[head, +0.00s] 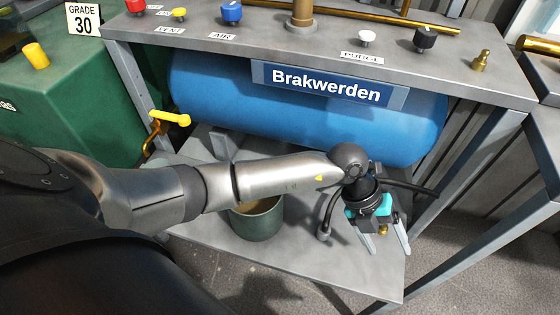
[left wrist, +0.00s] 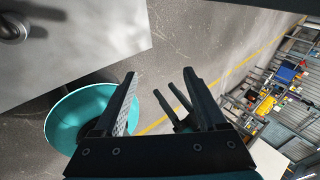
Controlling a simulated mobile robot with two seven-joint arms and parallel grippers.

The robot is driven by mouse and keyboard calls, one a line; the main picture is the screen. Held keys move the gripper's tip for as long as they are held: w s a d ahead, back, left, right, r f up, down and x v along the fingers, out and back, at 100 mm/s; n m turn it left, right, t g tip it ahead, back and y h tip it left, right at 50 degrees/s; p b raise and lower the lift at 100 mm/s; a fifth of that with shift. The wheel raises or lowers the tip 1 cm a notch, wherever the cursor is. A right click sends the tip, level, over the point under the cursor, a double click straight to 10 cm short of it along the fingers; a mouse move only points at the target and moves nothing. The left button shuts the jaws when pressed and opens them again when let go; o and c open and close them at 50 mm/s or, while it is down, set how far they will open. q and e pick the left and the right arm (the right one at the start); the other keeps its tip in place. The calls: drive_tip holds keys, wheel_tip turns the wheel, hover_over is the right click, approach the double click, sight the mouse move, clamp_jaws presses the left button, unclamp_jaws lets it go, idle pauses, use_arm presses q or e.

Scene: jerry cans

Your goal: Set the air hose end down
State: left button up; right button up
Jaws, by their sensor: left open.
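My left gripper (head: 384,241) is open above the front right part of the grey lower shelf in the head view. In the left wrist view, its two dark jaws (left wrist: 155,100) are spread apart, with floor visible between them. A black hose (head: 412,187) shows right of my wrist. A dark curved piece with a thicker end (head: 323,234) shows left of the gripper, low over the shelf. I cannot tell whether these two are one hose. A small brass piece (head: 383,230) shows between the fingers in the head view; its link to the hose is hidden. My right gripper is out of view.
A blue "Brakwerden" tank (head: 300,115) lies behind my arm, under a grey bench top (head: 270,35) with coloured knobs. A dark green pot (head: 258,222) stands on the lower shelf (head: 310,262). A teal round thing (left wrist: 75,120) shows beside the jaws. Shelf legs stand at right.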

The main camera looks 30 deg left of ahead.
use_arm(q)
drive_tip(key=d+r+n+t+h, duration=0.2)
drive_tip(key=d+r+h, duration=0.4)
drive_tip(key=d+r, duration=0.1)
drive_tip(key=w+a+r+n+t, duration=0.6)
drive_tip(key=w+r+n+t, duration=0.25)
drive_tip(key=n+t, duration=0.35)
drive_tip(key=a+f+n+t+y, duration=0.2)
drive_tip(key=a+f+n+y, duration=0.5)
drive_tip(key=a+n+y, duration=0.4)
drive_tip(key=s+a+f+n+g+y, duration=0.35)
drive_tip(key=a+f, duration=0.25)
drive_tip(key=f, duration=0.2)
drive_tip(key=s+a+f+n+g, duration=0.1)
drive_tip(key=s+f+g, duration=0.3)
drive_tip(key=s, duration=0.5)
drive_tip(key=s+a+f+n+g+h, duration=0.1)
drive_tip(key=s+f+n+g, duration=0.1)
drive_tip(key=s+f+g, duration=0.2)
drive_tip(key=s+f, duration=0.3)
drive_tip(key=s, duration=0.1)
drive_tip(key=shift+s+g, duration=0.35)
drive_tip(key=shift+s, duration=0.05)
